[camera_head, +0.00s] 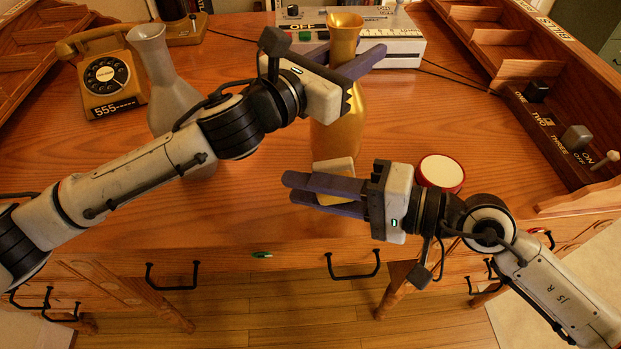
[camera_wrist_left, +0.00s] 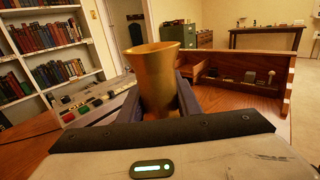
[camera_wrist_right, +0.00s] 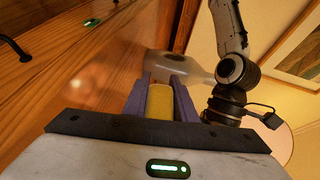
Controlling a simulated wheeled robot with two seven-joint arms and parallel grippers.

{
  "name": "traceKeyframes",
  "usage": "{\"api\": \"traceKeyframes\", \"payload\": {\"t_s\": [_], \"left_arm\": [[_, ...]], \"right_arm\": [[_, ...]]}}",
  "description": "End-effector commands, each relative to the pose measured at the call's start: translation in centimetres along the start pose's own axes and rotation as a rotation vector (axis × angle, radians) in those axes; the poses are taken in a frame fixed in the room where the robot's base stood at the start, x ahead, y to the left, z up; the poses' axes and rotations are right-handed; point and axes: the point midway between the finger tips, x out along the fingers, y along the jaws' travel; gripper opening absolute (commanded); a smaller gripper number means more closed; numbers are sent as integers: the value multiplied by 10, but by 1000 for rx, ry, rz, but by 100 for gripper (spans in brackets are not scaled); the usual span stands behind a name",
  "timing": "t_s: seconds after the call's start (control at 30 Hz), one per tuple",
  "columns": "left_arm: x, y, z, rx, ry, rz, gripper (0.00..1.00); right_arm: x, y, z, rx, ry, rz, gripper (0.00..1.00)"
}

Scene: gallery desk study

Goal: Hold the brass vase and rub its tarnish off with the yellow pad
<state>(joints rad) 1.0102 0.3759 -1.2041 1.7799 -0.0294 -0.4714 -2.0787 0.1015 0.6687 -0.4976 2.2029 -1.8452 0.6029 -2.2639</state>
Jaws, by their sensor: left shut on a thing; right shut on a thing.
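The brass vase (camera_head: 338,135) is upright at the middle of the desk, gold-coloured, with no clear tarnish on the side I see. My left gripper (camera_head: 352,58) is shut on its neck, just below the flared rim; the rim also shows in the left wrist view (camera_wrist_left: 160,65). My right gripper (camera_head: 293,189) is shut on the yellow pad (camera_head: 334,168), in front of the vase's foot. The pad also shows between the fingers in the right wrist view (camera_wrist_right: 160,102). The pad overlaps the vase's base in the head view; I cannot tell whether they touch.
A silver-grey vase (camera_head: 166,88) stands left, behind my left arm. A yellow rotary telephone (camera_head: 107,78) is at the back left. A control box (camera_head: 398,45) stands behind the brass vase. A red-rimmed white round tin (camera_head: 441,171) is right of my right gripper. Wooden racks flank the desk.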

Motion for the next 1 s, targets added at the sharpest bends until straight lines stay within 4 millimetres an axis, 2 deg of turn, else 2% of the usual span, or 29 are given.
{"api": "traceKeyframes", "payload": {"t_s": [0.1, 0.13, 0.23, 0.27, 0.53, 0.67, 0.77, 1.0], "left_arm": [[0, -1, -3, -4, 5, -1, 11], [0, -1, -3, -4, 5, -1, 34], [0, -1, -3, -3, 5, -1, 51], [0, -1, -3, -3, 5, -1, 53], [-1, 0, -1, 0, 2, 0, 53], [-10, 0, -1, 0, 2, 0, 53], [-27, 1, -2, 0, 3, 0, 53], [-79, 1, -2, 0, 5, 1, 53]], "right_arm": [[0, 0, 0, 0, 0, -1, 2], [0, 0, 0, 0, 0, -1, 2], [0, 0, 0, 0, 0, -1, 2], [0, 0, 0, 0, 0, -1, 2], [0, 0, 0, -1, 0, -1, 2], [0, 0, 0, -1, 0, -1, 2], [0, 0, 0, 0, 0, -1, 2], [0, 0, 0, 0, 0, -1, 2]]}}
